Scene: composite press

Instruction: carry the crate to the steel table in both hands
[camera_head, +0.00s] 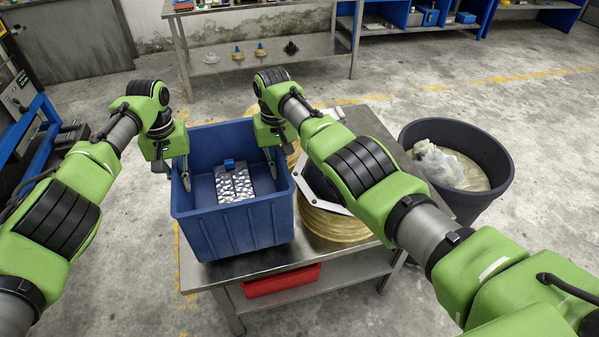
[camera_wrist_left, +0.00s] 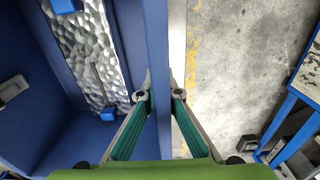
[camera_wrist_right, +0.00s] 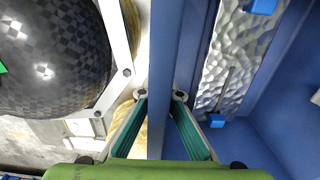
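The blue crate (camera_head: 238,225) is at the near left end of a steel-topped table (camera_head: 335,255); I cannot tell whether it touches the top. Inside lie silver dimpled blocks (camera_head: 233,185) with blue parts. My left gripper (camera_head: 182,175) straddles the crate's left wall, one finger inside and one outside, closed up against it in the left wrist view (camera_wrist_left: 159,95). My right gripper (camera_head: 272,160) holds the right wall the same way, seen in the right wrist view (camera_wrist_right: 160,95). Another steel table (camera_head: 260,55) stands at the back.
Yellowish round stacked discs (camera_head: 335,222) and a dark dome in a light frame (camera_wrist_right: 55,50) sit right of the crate. A dark bin (camera_head: 470,195) stands right of the table. A red tray (camera_head: 280,282) is on the lower shelf. Open floor lies between the tables.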

